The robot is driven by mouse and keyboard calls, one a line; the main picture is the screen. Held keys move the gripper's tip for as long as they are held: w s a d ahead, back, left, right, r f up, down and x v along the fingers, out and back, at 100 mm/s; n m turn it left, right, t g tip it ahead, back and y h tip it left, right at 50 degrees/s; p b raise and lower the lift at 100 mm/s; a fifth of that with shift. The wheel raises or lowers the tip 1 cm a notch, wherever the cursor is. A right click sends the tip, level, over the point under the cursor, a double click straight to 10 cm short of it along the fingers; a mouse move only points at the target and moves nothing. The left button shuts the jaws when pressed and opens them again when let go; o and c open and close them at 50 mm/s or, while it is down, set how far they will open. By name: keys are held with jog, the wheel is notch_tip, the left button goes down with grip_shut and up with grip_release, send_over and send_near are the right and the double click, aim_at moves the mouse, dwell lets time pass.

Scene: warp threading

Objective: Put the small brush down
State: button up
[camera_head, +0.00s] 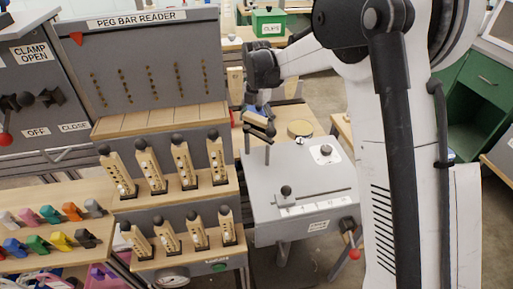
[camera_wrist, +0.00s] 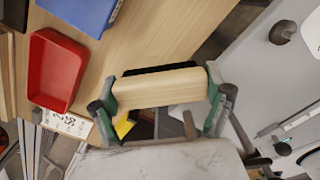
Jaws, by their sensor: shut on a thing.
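The small brush (camera_wrist: 160,88) has a pale wooden block and a dark strip along its far edge. My gripper (camera_wrist: 162,96) is shut on it, with a green-and-grey finger at each end of the wood. In the head view the brush (camera_head: 259,123) shows small at my gripper (camera_head: 262,112), above the left end of the grey machine. In the wrist view a wooden table top (camera_wrist: 135,48) lies beyond the brush. I cannot tell how high the brush is above the surfaces below it.
A red tray (camera_wrist: 56,70) and a blue bin (camera_wrist: 85,10) sit on the wooden top. The grey machine (camera_head: 300,180) with knobs and a red-tipped lever stands below my arm. The peg rack (camera_head: 160,190) with several upright wooden pegs is to the left.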

aim_at(256, 144)
jog(key=shift+f+b, duration=0.6)
jog(key=shift+f, duration=3.35)
jog(key=shift+f, duration=0.1)
jog(key=o, duration=1.1)
jog(key=shift+c, duration=0.2)
